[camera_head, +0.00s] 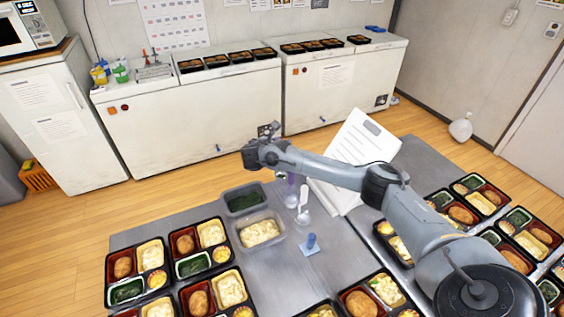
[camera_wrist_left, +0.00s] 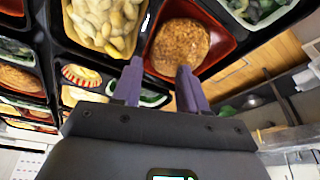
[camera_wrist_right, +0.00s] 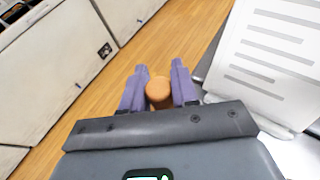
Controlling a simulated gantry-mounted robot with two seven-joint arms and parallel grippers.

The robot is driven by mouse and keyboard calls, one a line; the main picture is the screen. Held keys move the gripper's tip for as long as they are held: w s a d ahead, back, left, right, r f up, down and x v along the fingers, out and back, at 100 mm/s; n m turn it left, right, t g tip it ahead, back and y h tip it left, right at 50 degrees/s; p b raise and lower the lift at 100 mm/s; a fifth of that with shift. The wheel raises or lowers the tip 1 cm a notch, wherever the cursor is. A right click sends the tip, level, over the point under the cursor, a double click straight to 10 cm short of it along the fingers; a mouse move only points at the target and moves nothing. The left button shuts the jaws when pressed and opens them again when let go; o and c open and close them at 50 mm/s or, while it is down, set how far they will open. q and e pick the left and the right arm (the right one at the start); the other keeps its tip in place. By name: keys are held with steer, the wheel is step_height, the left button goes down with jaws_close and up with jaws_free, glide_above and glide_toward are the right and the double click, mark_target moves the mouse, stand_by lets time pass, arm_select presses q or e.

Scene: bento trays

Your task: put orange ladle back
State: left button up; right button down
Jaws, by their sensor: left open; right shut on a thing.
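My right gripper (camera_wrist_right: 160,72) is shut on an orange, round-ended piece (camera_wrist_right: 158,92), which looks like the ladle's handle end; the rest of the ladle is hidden. In the head view my right gripper (camera_head: 262,152) is raised near the table's far edge, and no orange shows there. My left gripper (camera_wrist_left: 158,72) is open, with nothing seen between its fingers. Bento trays with a brown patty (camera_wrist_left: 178,46) lie beyond its fingers. My left gripper is outside the head view.
A green-filled container (camera_head: 262,201) and a pale-food container (camera_head: 238,245) stand on the table. Light ladle-like utensils (camera_head: 303,205) and a blue-knobbed object (camera_head: 310,248) are beside them. Bento trays (camera_head: 107,273) fill both sides.

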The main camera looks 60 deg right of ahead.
arm_select(q)
steer(key=shift+f+b, duration=0.25)
steer(key=shift+b, duration=0.05)
arm_select(e)
steer(key=shift+f, duration=2.75)
arm_select(q)
steer(key=shift+f, duration=0.1)
arm_select(e)
steer(key=shift+f, duration=0.15)
steer(key=c, duration=0.9)
jaws_free()
steer(key=shift+o, duration=0.2)
steer(key=shift+a+r, duration=0.4)
steer(key=shift+a, duration=0.1)
arm_select(q)
steer(key=shift+r+p, duration=0.6)
steer(key=shift+r, duration=0.05)
arm_select(e)
steer(key=v, duration=1.1)
